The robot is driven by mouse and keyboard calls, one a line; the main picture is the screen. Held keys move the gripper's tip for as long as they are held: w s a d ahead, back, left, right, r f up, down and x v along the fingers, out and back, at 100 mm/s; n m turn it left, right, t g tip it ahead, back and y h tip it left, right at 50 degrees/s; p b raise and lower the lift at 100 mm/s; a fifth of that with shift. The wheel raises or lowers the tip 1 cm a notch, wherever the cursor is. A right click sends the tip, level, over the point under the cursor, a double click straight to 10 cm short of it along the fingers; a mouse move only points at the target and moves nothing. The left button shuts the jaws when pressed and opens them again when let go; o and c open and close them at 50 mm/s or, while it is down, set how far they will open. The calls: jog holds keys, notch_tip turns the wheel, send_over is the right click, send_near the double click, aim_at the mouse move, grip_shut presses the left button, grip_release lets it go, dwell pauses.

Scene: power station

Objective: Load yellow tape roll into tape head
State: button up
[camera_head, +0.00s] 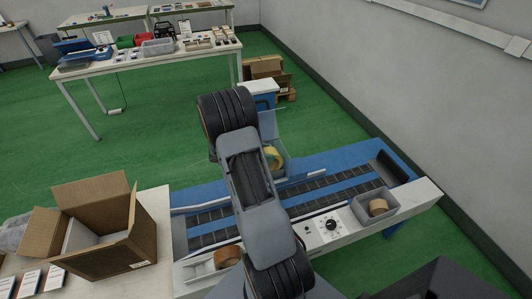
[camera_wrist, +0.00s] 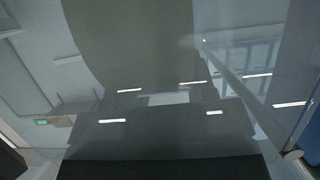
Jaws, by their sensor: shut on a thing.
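The yellow tape roll (camera_head: 274,158) shows just right of my raised arm in the head view, beside the clear panel of the tape head (camera_head: 272,128), and is partly covered by my arm. My gripper (camera_wrist: 168,100) is a dark shape low in the wrist view and is shut on the roll. In the head view my arm hides the gripper. Glossy see-through panels with reflections fill most of the wrist view, so the grip and whether the roll touches the tape head cannot be made out.
A brown roll sits in a grey bin (camera_head: 362,208) at the conveyor's right; another brown roll (camera_head: 227,257) lies at its near left. Between them is a knob panel (camera_head: 325,228). An open carton (camera_head: 140,240) stands at left. A cluttered table (camera_head: 85,68) stands behind; green floor lies between.

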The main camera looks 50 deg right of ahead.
jog(key=shift+f, duration=0.35)
jog(key=o, duration=1)
jog(key=shift+o, duration=0.2)
